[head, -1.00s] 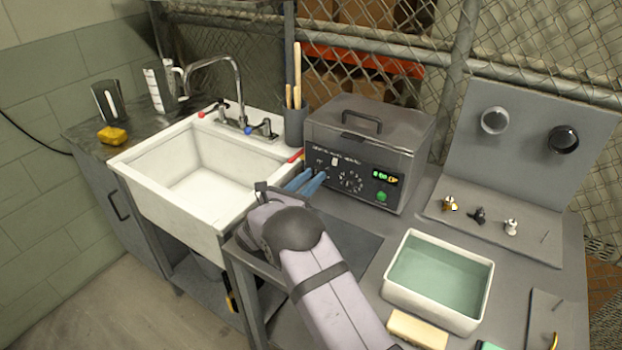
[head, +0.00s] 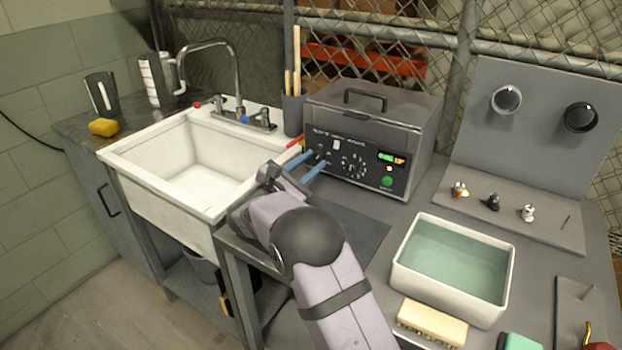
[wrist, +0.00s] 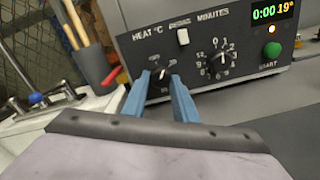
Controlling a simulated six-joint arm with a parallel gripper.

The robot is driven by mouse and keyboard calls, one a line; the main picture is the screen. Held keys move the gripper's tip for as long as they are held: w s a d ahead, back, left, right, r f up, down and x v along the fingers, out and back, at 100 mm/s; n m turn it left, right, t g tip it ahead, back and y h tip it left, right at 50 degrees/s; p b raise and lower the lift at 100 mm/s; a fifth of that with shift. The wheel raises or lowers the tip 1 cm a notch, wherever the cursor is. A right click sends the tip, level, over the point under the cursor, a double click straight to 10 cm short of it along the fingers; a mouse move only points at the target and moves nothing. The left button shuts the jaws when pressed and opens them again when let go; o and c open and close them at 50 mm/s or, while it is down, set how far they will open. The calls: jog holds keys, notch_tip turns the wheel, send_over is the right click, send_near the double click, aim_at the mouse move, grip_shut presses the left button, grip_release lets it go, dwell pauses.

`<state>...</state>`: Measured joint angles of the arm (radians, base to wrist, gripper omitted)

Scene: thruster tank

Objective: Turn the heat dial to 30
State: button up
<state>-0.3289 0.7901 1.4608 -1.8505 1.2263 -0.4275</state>
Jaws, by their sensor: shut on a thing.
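The heat dial (wrist: 162,74) is a small dark knob under the label "HEAT °C" on the front panel (wrist: 205,62) of a grey lidded bath (head: 372,118). In the wrist view the two blue fingers of my gripper (wrist: 158,78) stand on either side of it, shut on it. The head view shows my gripper (head: 318,157) at the panel's left part. The fingers hide part of the dial's scale, and its setting is too small to read surely. The display (wrist: 273,11) reads 0:00 and 19°.
The minutes dial (wrist: 221,58) is close on the right, with a white switch (wrist: 183,37) above and a green start button (wrist: 272,50) farther right. A grey holder (head: 293,115) and a red-handled tool (head: 296,141) stand close left. A water tub (head: 452,268) is front right.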

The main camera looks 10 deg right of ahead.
jog(key=m+b, duration=0.3)
jog(key=b, duration=0.1)
jog(key=shift+f+b, duration=0.2)
jog(key=shift+b, duration=0.2)
jog(key=shift+r+m+b, duration=0.15)
jog(key=shift+m+b, duration=0.25)
jog(key=shift+b, duration=0.05)
jog(key=o, duration=1.1)
jog(key=shift+r, duration=0.1)
jog(key=shift+b+v, duration=0.3)
jog(key=shift+v, duration=3.35)
